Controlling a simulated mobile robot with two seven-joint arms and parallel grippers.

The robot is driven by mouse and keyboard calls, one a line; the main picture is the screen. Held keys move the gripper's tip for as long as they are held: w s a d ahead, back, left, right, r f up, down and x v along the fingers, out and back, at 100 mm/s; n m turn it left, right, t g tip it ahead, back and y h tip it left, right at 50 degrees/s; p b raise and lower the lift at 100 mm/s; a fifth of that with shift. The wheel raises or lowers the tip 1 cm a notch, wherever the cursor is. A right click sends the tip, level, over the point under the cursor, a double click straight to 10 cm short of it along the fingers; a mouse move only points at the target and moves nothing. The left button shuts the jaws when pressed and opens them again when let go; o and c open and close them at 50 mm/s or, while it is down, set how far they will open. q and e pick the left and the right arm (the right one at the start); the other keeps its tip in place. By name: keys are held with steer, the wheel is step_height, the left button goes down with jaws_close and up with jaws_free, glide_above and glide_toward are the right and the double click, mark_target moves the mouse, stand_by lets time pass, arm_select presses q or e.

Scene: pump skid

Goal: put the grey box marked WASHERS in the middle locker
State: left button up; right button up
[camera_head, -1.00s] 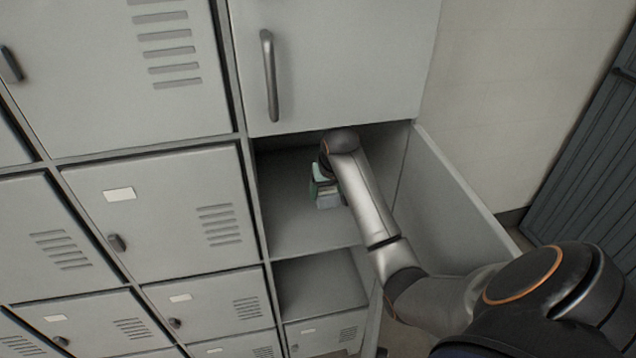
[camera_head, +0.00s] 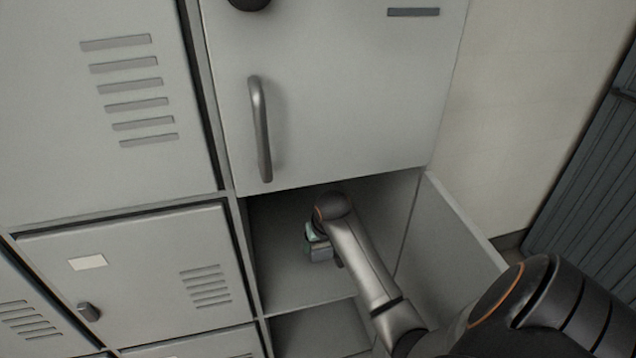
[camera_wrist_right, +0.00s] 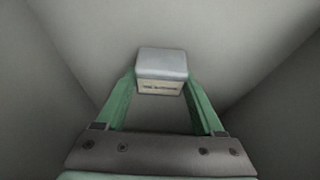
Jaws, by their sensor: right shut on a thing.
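The grey box (camera_wrist_right: 162,66) is between the green fingers of my right gripper (camera_wrist_right: 160,88) in the right wrist view; a pale label with small dark print faces the camera, too blurred to read. In the head view my right gripper (camera_head: 313,240) is inside the open middle locker (camera_head: 285,285), with my arm reaching in from the right. The box (camera_head: 321,254) shows there only in part, behind the gripper and wrist. I cannot tell whether it touches the locker floor. My left gripper is not in view.
The locker's open door (camera_head: 455,250) stands to the right of my forearm. A closed upper door (camera_head: 340,90) with a long handle is just above the opening. Another open compartment (camera_head: 320,330) lies below. Closed lockers (camera_head: 140,270) stand to the left.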

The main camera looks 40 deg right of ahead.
steer(key=shift+s+a+r, duration=0.1)
steer(key=shift+r, duration=0.05)
steer(key=o, duration=1.5)
steer(key=shift+f, duration=0.2)
steer(key=v, duration=0.7)
steer(key=shift+s+r, duration=0.15)
steer(key=shift+r, duration=0.2)
